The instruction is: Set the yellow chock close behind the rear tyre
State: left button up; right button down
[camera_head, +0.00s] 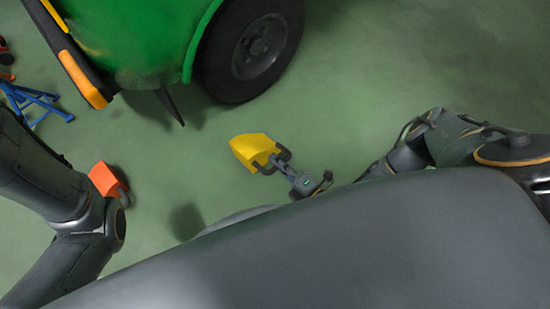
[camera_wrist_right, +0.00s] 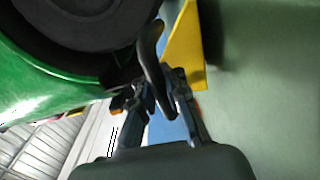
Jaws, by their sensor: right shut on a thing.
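The yellow chock (camera_head: 252,148) is in my right gripper (camera_head: 268,164), below the dark rear tyre (camera_head: 222,58) in the head view. Green floor shows between chock and tyre there. In the right wrist view the gripper (camera_wrist_right: 155,100) is shut around a dark curved part, with the yellow chock (camera_wrist_right: 186,48) just beyond it. The tyre (camera_wrist_right: 75,35) fills the upper left of that view. I cannot tell whether the chock rests on the floor. My left arm enters at the left of the head view, and its gripper is not seen.
The green vehicle body (camera_head: 140,40) with orange-trimmed dark bars is at the top left. A blue trestle (camera_head: 35,100) stands at the far left. An orange thing (camera_head: 104,179) lies beside my left arm, partly hidden. The floor to the right of the tyre is clear.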

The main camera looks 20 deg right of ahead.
jog(key=b, duration=0.4)
send_near(245, 135)
jog(key=shift+w+a+f, duration=0.2)
jog(key=shift+w, duration=0.4)
jog(key=shift+w+a+f, duration=0.2)
jog(key=shift+w+f, duration=0.05)
jog(key=shift+w, duration=0.35)
jog(key=shift+b+x, duration=0.65)
jog(key=shift+x, duration=1.15)
jog(key=shift+b+x, duration=1.1)
jog(key=shift+x, duration=1.05)
jog(key=shift+w+a+f, duration=0.1)
jog(key=shift+w+a, duration=0.1)
jog(key=shift+w, duration=0.35)
jog(key=shift+w+d+f+b, duration=0.1)
jog(key=shift+w+d+b, duration=0.15)
jog(key=shift+d, duration=0.6)
jog(key=shift+w+d+b, duration=0.1)
jog(key=shift+w+d, duration=0.25)
jog(key=shift+d, duration=0.5)
jog(key=c, duration=1.2)
grip_release()
jog(key=shift+o, duration=0.2)
jog(key=shift+s, duration=0.1)
